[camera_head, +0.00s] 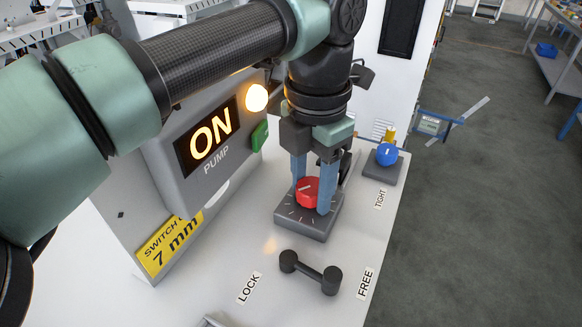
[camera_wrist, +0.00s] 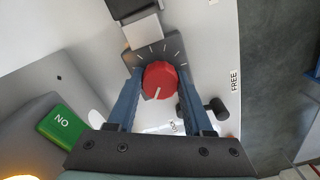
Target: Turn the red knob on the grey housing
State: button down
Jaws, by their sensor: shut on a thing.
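The red knob (camera_head: 307,190) sits on a dark grey housing (camera_head: 309,222) with white tick marks around it. It also shows in the wrist view as a round red disc (camera_wrist: 160,79) with a white pointer line running from its middle toward the lower left. My gripper (camera_head: 312,195) points down over the housing, its blue fingers on either side of the knob. In the wrist view the fingers (camera_wrist: 158,88) reach to both sides of the red disc, shut on it. In the head view the right finger hides part of the knob.
A pump box with a lit ON display (camera_head: 208,133), a glowing lamp (camera_head: 256,98) and a green button (camera_head: 260,136) stands left of my gripper. A black lever (camera_head: 311,272) lies between LOCK and FREE labels. A blue knob (camera_head: 387,154) is at the right, by a TIGHT label.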

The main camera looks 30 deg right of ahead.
aim_at(312, 186)
jog(key=shift+c, duration=1.5)
grip_release()
jog(key=shift+r, duration=0.1)
notch_tip(312, 186, up, 13)
jog(key=b, duration=0.1)
